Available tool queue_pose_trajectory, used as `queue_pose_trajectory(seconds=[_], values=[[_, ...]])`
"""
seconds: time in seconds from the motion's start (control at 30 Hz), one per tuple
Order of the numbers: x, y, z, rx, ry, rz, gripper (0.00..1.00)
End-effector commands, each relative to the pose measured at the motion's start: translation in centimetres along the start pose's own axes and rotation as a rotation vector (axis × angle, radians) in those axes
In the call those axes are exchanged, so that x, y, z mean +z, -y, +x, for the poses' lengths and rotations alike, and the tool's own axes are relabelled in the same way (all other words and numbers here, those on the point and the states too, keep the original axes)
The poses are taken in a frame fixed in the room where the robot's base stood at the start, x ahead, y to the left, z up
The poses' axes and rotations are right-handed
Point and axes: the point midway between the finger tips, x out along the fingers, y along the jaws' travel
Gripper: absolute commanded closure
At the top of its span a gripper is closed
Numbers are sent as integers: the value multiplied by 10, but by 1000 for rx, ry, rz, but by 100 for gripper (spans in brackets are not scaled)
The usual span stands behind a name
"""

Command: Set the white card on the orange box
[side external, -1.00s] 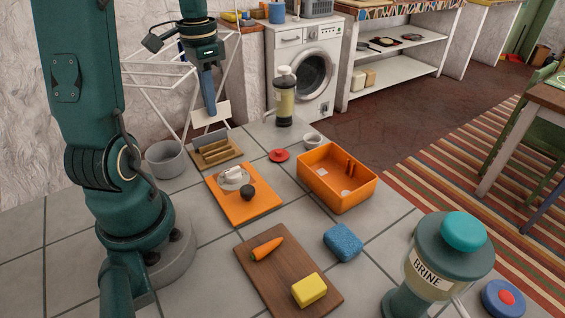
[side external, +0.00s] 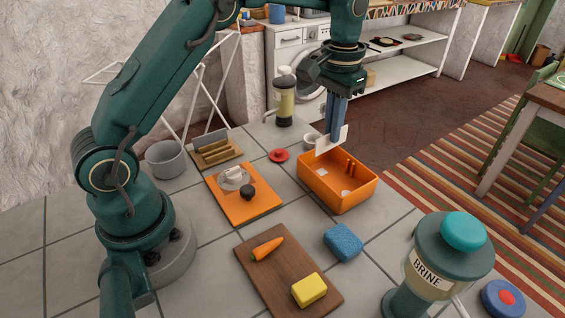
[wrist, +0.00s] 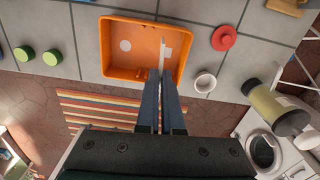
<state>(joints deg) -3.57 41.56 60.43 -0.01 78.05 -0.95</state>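My gripper (side external: 335,127) is shut on the white card (side external: 323,146). It holds the card upright above the back part of the open orange box (side external: 338,198). In the wrist view the fingers of my gripper (wrist: 161,84) point toward the orange box (wrist: 104,48), and the card (wrist: 162,52) shows nearly edge-on between them. Whether the card's lower edge touches the box is hard to tell. Inside the box are pale patches and small orange pegs at one wall.
A white cup (side external: 310,139) and a red disc (side external: 279,155) sit close to the box. An orange board (side external: 222,203) with a lidded item, a blue sponge (side external: 343,242), a wooden board (side external: 262,278) and a brine dispenser (side external: 428,276) stand nearby. A wooden rack (side external: 215,153) is at the back left.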

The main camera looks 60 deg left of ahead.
Motion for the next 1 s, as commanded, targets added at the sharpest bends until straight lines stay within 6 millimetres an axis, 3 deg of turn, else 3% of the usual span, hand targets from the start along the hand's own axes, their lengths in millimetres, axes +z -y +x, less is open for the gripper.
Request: queue_pose_trajectory(seconds=[0.03,0.2,0.7,1.0], values=[[2,-12,4,0,2,33,100],[6,-27,11,0,-1,77,100],[6,-27,43,-1,1,79,100],[6,-27,50,0,-1,79,100]])
